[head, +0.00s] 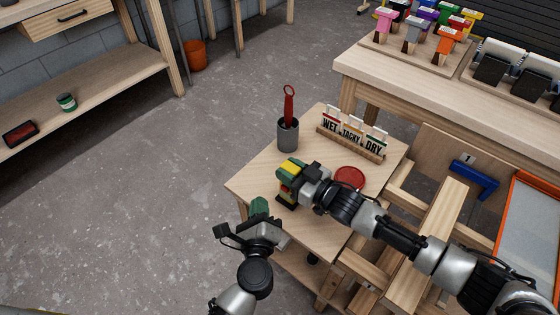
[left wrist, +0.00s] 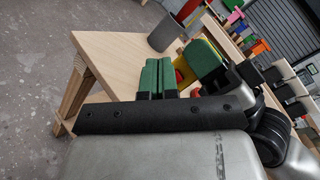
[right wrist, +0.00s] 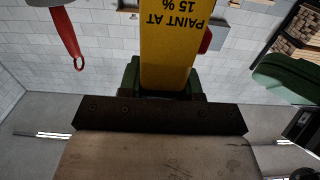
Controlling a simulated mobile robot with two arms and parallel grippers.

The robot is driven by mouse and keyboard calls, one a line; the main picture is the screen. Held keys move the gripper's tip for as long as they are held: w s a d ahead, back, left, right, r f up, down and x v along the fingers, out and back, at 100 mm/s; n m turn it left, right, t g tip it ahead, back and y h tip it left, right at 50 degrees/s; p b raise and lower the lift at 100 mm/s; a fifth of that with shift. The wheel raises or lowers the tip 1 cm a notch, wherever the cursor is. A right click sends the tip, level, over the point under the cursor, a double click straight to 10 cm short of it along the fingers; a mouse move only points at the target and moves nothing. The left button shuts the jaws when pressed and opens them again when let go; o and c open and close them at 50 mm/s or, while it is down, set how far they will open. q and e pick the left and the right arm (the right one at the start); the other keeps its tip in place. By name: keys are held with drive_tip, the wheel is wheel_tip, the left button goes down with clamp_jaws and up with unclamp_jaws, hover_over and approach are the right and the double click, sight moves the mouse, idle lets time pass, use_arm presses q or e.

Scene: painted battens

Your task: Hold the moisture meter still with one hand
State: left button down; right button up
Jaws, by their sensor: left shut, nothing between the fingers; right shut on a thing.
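The moisture meter (head: 287,189) is yellow and dark, near the front left of the small wooden table. My right gripper (head: 291,170) is shut on it. In the right wrist view the meter's yellow face (right wrist: 168,45) reads "PAINT AT 15 %" upside down, with green fingers beside it. In the left wrist view the meter is mostly hidden behind the right gripper's green finger (left wrist: 204,58). My left gripper (head: 259,207) is shut and empty at the table's front left edge, apart from the meter. Its green fingers are together in the left wrist view (left wrist: 158,78).
A grey cup (head: 288,136) with a red-handled tool (head: 289,105) stands behind the meter. A rack of WET, TACKY and DRY cards (head: 351,143) and a red disc (head: 349,178) are to the right. The table's left corner (head: 243,185) is bare.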

sight(283, 189)
use_arm(q)
drive_tip(key=s+a+m+g+h, duration=0.2)
drive_tip(key=s+m+g+h, duration=0.1)
drive_tip(key=m, duration=0.5)
drive_tip(key=s+a+r+m+g+h, duration=0.1)
drive_tip(key=s+a+m+g+h, duration=0.1)
drive_tip(key=m+h, duration=0.4)
drive_tip(key=s+m+g, duration=0.1)
drive_tip(key=m, duration=0.1)
drive_tip(key=shift+r+m, duration=0.15)
drive_tip(key=shift+m, duration=0.25)
drive_tip(key=shift+a, duration=0.1)
drive_tip(key=shift+h, duration=0.3)
drive_tip(key=x, duration=1.2)
drive_tip(key=shift+w+r, duration=0.15)
drive_tip(key=shift+w+d, duration=0.6)
drive_tip(key=shift+d, duration=0.05)
